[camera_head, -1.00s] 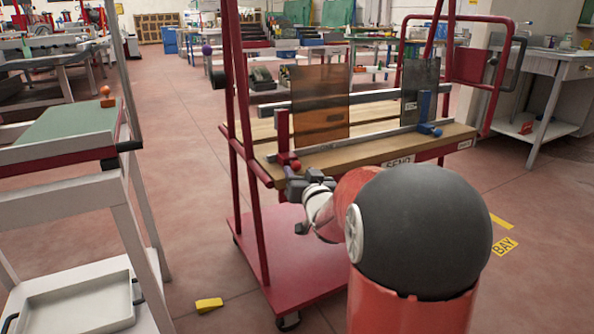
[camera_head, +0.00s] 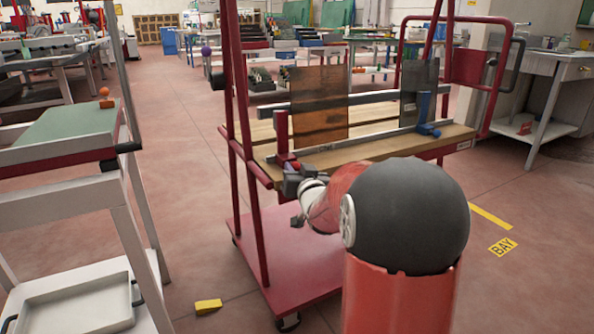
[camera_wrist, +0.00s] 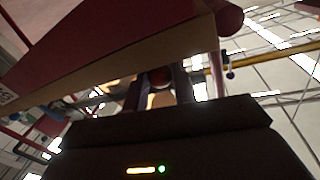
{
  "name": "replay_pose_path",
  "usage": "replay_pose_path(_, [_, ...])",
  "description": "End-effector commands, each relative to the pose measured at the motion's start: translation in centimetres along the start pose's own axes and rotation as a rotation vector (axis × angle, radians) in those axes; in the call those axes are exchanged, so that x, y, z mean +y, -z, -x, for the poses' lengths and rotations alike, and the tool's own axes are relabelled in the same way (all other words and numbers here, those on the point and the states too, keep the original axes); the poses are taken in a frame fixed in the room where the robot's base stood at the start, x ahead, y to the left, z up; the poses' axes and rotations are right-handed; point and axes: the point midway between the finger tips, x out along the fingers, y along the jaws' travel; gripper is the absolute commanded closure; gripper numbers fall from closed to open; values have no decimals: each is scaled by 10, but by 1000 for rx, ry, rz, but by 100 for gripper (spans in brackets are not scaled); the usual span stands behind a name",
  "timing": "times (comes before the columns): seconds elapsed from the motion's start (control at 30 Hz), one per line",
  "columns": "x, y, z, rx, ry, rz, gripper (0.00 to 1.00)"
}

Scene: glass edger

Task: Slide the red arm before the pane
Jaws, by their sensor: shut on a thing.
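The red arm (camera_head: 282,138) is a short upright post at the left end of the metal rail (camera_head: 345,143) on the trolley. It stands just left of the brown see-through pane (camera_head: 320,112), beside its left edge. My gripper (camera_head: 289,170) is at the foot of the red arm, at the trolley's front edge. In the wrist view my gripper (camera_wrist: 160,88) has its two dark fingers around a round red knob (camera_wrist: 161,77), the red arm's handle. The fingers partly hide the knob.
A darker grey pane (camera_head: 410,88) stands on the right of the same trolley, with a blue arm (camera_head: 424,112) in front. The red trolley upright (camera_head: 247,140) is close left of my gripper. A bench with a green top (camera_head: 68,122) stands at the left.

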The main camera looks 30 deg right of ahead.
Motion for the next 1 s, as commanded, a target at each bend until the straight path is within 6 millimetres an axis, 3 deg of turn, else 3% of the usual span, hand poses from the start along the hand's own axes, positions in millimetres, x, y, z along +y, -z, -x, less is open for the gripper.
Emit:
replay_pose_path(0.27, [13, 3, -2, 1, -3, 0, 100])
replay_pose_path(0.7, [112, 24, -22, 0, -6, 0, 100])
replay_pose_path(1.0, [154, 31, -31, 0, -2, 0, 100])
